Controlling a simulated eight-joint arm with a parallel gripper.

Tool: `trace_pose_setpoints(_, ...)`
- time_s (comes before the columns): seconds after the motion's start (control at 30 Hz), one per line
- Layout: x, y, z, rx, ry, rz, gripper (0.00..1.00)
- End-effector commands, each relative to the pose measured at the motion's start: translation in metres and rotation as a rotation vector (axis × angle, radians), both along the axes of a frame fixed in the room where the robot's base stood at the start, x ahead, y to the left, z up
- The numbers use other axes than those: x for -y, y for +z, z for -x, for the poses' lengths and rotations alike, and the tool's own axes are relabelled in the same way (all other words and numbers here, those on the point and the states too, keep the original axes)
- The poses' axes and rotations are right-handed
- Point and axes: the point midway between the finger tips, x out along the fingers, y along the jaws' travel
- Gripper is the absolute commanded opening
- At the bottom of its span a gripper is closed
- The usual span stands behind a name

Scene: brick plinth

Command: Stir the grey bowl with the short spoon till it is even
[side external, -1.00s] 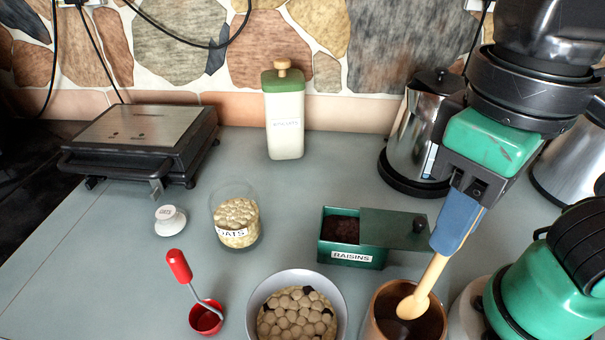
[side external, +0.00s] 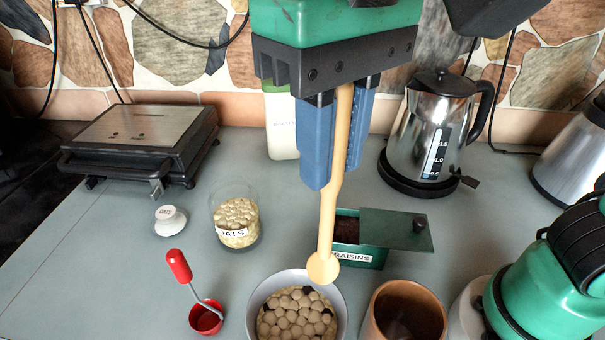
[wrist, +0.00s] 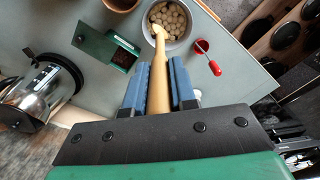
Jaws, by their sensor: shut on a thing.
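My gripper (side external: 335,170) is shut on a short wooden spoon (side external: 326,235), which hangs tip down. The grey bowl (side external: 338,287) stands at the bottom middle of the side view, with pale round oats and a few dark raisins in it. The spoon's tip shows over the bowl's right rim; I cannot tell its exact height above it. In the wrist view the spoon (wrist: 159,75) lies between the blue fingers (wrist: 158,95) and its tip overlaps the near edge of the bowl (wrist: 190,38).
A brown pot (side external: 375,320) stands right of the bowl. A green raisins box (side external: 375,262) with its lid slid aside is behind. A red scoop (side external: 205,318), an oats jar (side external: 237,240) and a white lid (side external: 171,220) are left. A kettle (side external: 440,120) stands at back right.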

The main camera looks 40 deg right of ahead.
Motion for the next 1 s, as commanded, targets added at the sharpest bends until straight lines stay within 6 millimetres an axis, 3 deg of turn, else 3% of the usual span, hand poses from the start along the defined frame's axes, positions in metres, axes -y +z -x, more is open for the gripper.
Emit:
trace_pose_setpoints(0.1,-0.009,-0.021,-0.014,0.000,-0.002,0.000,0.00)
trace_pose_setpoints(0.27,-0.013,-0.037,-0.023,0.000,0.000,0.000,0.00)
trace_pose_setpoints(1.0,-0.014,-0.094,-0.024,0.000,0.000,0.000,0.00)
